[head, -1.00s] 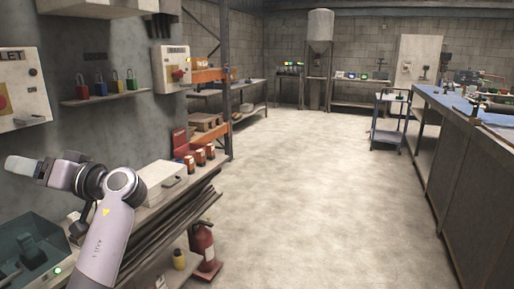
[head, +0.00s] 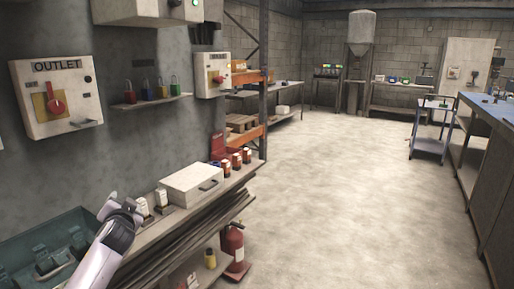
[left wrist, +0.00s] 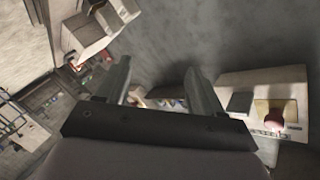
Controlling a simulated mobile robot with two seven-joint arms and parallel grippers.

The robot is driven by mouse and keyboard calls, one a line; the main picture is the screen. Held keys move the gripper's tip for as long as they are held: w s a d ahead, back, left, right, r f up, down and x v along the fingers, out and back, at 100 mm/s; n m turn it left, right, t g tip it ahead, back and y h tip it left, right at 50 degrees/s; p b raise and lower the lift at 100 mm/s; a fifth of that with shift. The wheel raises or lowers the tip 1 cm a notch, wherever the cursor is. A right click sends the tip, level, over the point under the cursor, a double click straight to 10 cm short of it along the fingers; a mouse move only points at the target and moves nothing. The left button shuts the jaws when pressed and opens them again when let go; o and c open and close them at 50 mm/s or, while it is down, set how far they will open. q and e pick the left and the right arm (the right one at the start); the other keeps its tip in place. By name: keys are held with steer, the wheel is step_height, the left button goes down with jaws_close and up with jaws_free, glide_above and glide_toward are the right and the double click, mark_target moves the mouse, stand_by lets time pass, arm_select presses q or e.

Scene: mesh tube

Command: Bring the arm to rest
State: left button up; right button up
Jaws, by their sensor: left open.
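My left arm (head: 108,246) comes up from the bottom left of the head view, in front of the shelf by the wall. Its fingers cannot be clearly made out there. In the left wrist view my left gripper (left wrist: 160,88) has its two fingers spread apart, with nothing held between them. My right gripper is in neither view.
The OUTLET box (head: 57,95) and a small shelf of padlocks (head: 150,98) are on the wall at left. A fire extinguisher (head: 232,248) stands below. The middle floor is open.

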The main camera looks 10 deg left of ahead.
arm_select(q)
steer(key=w+d+r+t+h, duration=0.3)
steer(key=d+t+h, duration=0.1)
steer(key=d+h, duration=0.25)
steer(key=s+d+f+g+h, duration=0.1)
steer(key=s+d+f, duration=0.2)
steer(key=f, duration=0.3)
steer(key=s+d+f+g+h, duration=0.1)
steer(key=s+d+f, duration=0.3)
steer(key=f, duration=0.2)
steer(key=s+d+f+g, duration=0.1)
steer(key=s+d+f, duration=0.2)
steer(key=s+f, duration=0.3)
steer(key=s+d+f+g+h, duration=0.1)
steer(key=s+d+f, duration=0.3)
steer(key=s, duration=1)
steer(key=s+d+f+g+h, duration=0.1)
steer(key=s+d+f+g, duration=0.2)
steer(key=s+f, duration=0.4)
steer(key=s+d, duration=0.1)
steer(key=s, duration=0.3)
steer(key=shift+d+f, duration=0.25)
steer(key=shift+f, duration=0.05)
